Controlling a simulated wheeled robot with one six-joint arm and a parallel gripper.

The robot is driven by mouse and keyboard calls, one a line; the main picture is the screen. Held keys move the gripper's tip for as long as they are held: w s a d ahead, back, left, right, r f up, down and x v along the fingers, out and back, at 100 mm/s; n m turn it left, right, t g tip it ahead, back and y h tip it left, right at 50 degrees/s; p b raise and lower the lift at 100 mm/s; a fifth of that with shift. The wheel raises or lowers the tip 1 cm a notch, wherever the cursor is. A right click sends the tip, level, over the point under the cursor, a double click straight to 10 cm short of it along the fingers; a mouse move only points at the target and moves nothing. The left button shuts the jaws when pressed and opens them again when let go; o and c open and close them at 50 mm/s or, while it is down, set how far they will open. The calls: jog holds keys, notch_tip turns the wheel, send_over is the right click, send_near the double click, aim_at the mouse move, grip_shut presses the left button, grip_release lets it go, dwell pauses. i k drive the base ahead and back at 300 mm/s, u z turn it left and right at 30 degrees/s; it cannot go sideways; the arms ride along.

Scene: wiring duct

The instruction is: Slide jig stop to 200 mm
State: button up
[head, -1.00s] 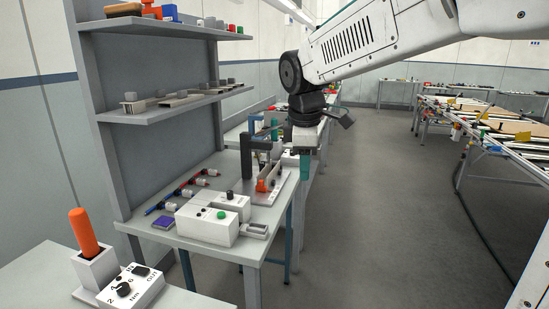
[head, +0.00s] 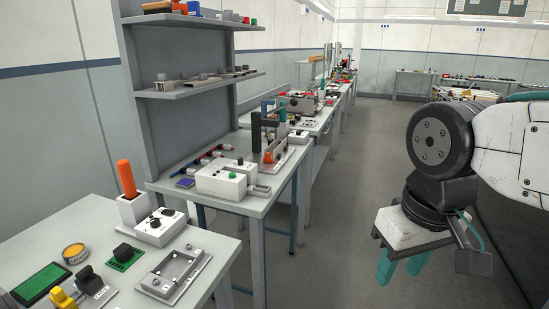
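A jig (head: 288,158) stands at the far right of the middle bench, a light metal rail with an orange-red part (head: 274,152) on it. A tall black post (head: 256,132) rises beside it. I cannot tell which part is the stop, and no scale marks are readable at this distance. My gripper (head: 402,268) hangs over the aisle floor, well right of the jig and apart from every bench. Its two teal fingers point down with a gap between them, and nothing shows between them.
The near bench (head: 100,225) holds an orange-handled tool (head: 127,178) and a metal frame (head: 174,272). Shelves (head: 195,85) stand behind. The aisle floor (head: 350,200) is clear.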

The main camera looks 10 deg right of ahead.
aim_at(268, 159)
jog(key=z, duration=0.55)
jog(key=i, duration=0.6)
jog(key=z, duration=0.45)
jog(key=i, duration=1.4)
jog(key=u, duration=0.95)
jog(key=i, duration=0.25)
jog(key=u, duration=0.15)
